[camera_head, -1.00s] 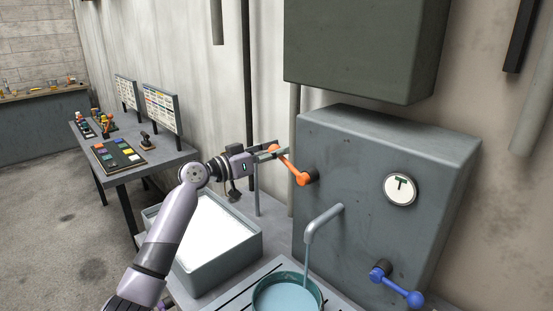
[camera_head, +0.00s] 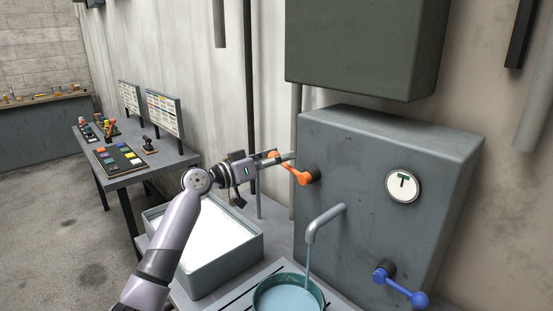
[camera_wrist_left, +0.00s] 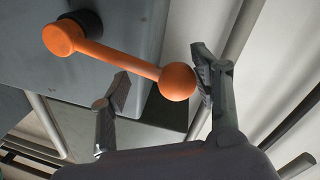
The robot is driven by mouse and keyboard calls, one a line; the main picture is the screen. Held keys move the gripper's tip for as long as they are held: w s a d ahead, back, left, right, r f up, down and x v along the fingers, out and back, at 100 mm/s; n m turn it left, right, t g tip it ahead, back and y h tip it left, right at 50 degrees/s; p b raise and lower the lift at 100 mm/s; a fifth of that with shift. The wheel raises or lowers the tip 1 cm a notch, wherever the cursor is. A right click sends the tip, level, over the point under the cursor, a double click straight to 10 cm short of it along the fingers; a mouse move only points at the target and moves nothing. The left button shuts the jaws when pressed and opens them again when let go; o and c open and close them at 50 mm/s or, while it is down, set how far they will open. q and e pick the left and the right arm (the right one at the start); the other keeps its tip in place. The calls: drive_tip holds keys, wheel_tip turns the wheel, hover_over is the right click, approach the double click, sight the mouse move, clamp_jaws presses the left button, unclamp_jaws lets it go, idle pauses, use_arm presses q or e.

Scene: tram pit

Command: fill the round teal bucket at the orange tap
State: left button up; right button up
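The round teal bucket (camera_head: 262,302) stands under the grey spout (camera_head: 325,220) at the bottom of the head view, cut off by the frame edge. A thin stream of water runs from the spout into it, and pale blue water shows inside. The orange tap lever (camera_head: 293,170) slants up and left from its hub on the grey box; it also shows in the left wrist view (camera_wrist_left: 117,60). My left gripper (camera_head: 284,158) is open around the lever's ball end. In the left wrist view the ball lies between the fingers, close against the right one. My right gripper is out of view.
A blue lever (camera_head: 400,288) and a round dial (camera_head: 403,186) are on the grey box (camera_head: 350,150). A grey tray (camera_head: 222,268) with a white inside stands left of the bucket. A table (camera_head: 150,170) with control panels stands further left.

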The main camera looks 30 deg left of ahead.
use_arm(q)
drive_tip(key=shift+o, duration=0.9)
drive_tip(key=shift+a, duration=0.2)
drive_tip(key=v, duration=1.2)
idle(5.7)
